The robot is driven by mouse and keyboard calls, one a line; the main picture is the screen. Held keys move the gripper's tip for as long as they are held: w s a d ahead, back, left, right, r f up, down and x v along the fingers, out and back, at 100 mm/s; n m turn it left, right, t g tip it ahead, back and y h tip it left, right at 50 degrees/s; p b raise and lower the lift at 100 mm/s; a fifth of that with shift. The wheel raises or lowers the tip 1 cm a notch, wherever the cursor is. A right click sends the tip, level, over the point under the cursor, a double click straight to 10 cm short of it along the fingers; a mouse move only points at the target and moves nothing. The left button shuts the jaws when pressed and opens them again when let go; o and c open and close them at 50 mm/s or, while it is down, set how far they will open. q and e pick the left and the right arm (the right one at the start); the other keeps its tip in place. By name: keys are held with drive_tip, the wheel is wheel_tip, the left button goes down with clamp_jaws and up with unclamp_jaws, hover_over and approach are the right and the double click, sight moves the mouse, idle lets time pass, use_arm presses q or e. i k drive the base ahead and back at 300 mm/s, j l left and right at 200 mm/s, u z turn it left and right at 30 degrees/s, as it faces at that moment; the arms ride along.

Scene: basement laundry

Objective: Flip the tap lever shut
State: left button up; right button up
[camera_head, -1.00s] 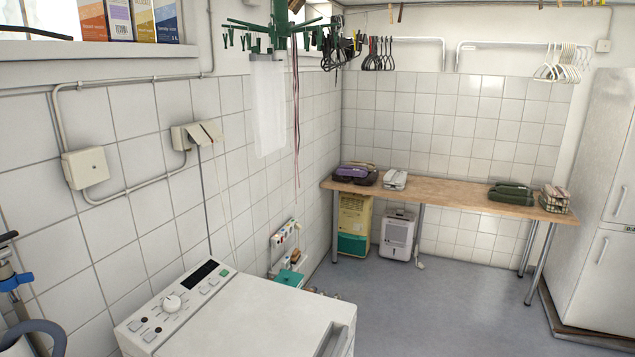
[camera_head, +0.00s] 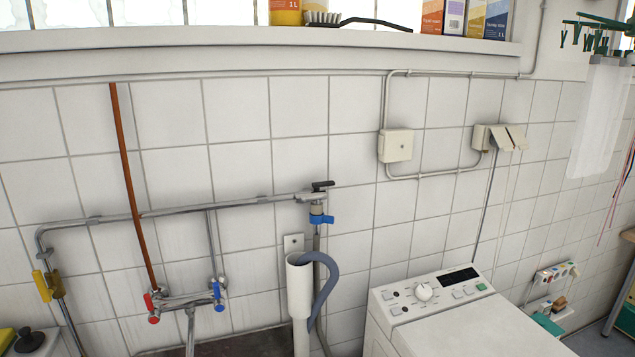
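A tap (camera_head: 316,203) sits at the right end of the horizontal wall pipe, left of the washing machine. It has a black lever (camera_head: 322,185) on top, lying roughly sideways, and a blue handle (camera_head: 321,219) just below. A yellow lever (camera_head: 42,286) is on the pipe at the far left. A mixer (camera_head: 187,301) with red and blue knobs is on the wall lower down. I cannot tell from this view which levers are open or shut. Neither of my grippers is in view.
A washing machine (camera_head: 462,316) stands at the lower right. A grey hose (camera_head: 325,285) bends into a white standpipe (camera_head: 300,290) below the tap. A window ledge (camera_head: 250,45) with bottles, a brush and cartons runs above. The wall around the tap is clear.

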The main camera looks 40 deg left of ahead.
sight(316, 185)
drive_tip(key=u, duration=1.15)
